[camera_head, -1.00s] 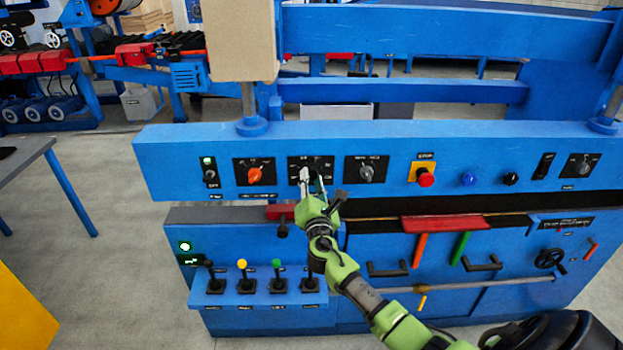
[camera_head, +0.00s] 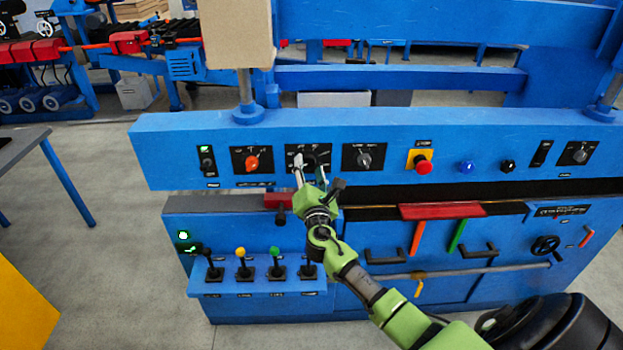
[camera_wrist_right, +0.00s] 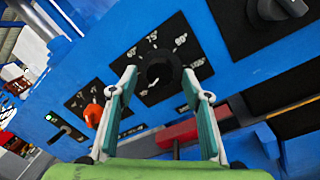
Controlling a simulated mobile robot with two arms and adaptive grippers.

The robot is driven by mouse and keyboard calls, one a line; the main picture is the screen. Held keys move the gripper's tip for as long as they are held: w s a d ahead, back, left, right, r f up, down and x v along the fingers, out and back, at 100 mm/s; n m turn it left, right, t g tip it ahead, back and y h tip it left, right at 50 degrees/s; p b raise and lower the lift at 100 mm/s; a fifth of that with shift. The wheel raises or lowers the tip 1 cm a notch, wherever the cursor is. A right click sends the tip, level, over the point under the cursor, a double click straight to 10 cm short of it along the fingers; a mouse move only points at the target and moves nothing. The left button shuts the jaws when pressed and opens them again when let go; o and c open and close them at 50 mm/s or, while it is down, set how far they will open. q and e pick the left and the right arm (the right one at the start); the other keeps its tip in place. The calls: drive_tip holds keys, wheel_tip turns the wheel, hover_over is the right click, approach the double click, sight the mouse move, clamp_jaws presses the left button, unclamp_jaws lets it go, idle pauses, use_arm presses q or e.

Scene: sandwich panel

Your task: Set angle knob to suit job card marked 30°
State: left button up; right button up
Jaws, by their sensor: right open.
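The angle knob (camera_wrist_right: 160,72) is a round black knob on a black plate with white degree marks; 75° is readable above it. Where its pointer stands I cannot tell. In the head view its plate (camera_head: 291,151) sits on the blue panel, partly hidden by my right gripper (camera_head: 310,168). That gripper is open. In the wrist view its fingertips (camera_wrist_right: 159,80) lie to either side of the knob, with nothing clearly gripped; contact I cannot tell. I cannot make out a job card. My left gripper is not in view.
An orange knob (camera_head: 252,162) is left of the angle knob and a grey knob (camera_head: 364,158) right of it. A red stop button (camera_head: 421,165) is further right. Several levers (camera_head: 241,262) stand below left, and a red block (camera_head: 278,201) is just below the panel.

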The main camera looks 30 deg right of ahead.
drive_tip(key=v, duration=1.1)
drive_tip(key=shift+s, duration=0.2)
drive_tip(key=shift+f, duration=0.1)
